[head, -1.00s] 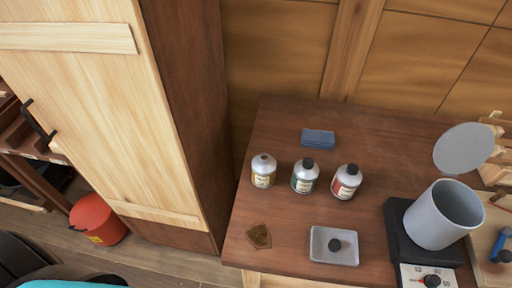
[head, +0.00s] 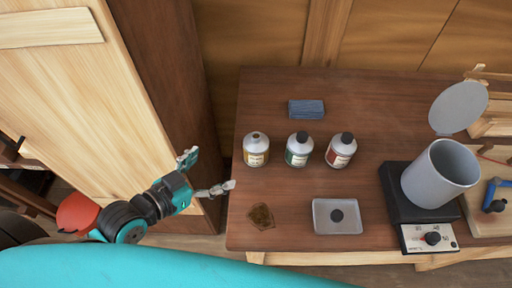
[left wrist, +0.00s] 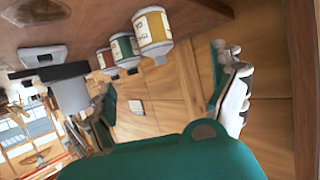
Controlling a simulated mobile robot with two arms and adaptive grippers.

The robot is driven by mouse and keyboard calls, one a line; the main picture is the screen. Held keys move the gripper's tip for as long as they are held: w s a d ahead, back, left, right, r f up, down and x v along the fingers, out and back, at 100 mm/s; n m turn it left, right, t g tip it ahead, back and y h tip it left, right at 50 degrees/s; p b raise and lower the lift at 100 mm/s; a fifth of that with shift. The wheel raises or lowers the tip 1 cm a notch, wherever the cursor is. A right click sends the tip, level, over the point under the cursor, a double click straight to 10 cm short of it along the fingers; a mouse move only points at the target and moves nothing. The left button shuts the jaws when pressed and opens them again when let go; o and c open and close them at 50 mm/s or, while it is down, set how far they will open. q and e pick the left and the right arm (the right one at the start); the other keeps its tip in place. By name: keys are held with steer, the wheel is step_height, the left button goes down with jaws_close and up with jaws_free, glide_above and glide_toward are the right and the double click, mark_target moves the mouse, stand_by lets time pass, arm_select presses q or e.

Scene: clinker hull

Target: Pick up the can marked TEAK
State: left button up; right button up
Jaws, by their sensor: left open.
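Three grey metal cans stand upright in a row on the brown bench. The middle can has a green label (head: 299,150) and a dark cap. The right can has a red label (head: 341,151) and a dark cap. The lettering is too small to tell which reads TEAK. My left gripper (head: 208,172) is open and empty, left of the yellow-label can and apart from it, by the bench's left edge. The left wrist view shows the yellow can (left wrist: 153,33) nearest, with the picture turned over. My right gripper is not in view.
A blue cloth or pad (head: 306,109) lies behind the cans. A brown stained patch (head: 261,216) and a grey tray (head: 322,225) lie in front. A grey pot (head: 440,174) on a black heater stands right. A tall wooden cabinet (head: 150,90) stands close left of the bench.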

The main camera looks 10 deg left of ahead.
mark_target(251, 147)
arm_select(q)
steer(key=x, duration=0.3)
steer(key=p+x, duration=0.1)
steer(key=x, duration=0.3)
steer(key=p+x, duration=0.1)
steer(key=x, duration=0.2)
steer(key=shift+w+d+r, duration=0.15)
steer(key=shift+w+d, duration=0.2)
steer(key=shift+d, duration=0.1)
steer(key=shift+w+d+f, duration=0.25)
steer(key=shift+w, duration=0.2)
steer(key=p+x, duration=0.2)
steer(key=x, duration=0.2)
steer(key=shift+d+f, duration=0.15)
steer(key=shift+w+d+f, duration=0.25)
steer(key=shift+w+f, duration=0.05)
steer(key=shift+w, duration=0.05)
steer(key=shift+s, duration=0.1)
steer(key=shift+c, duration=1)
steer(key=c, duration=1.3)
steer(key=shift+r, duration=0.1)
steer(key=shift+c, duration=0.4)
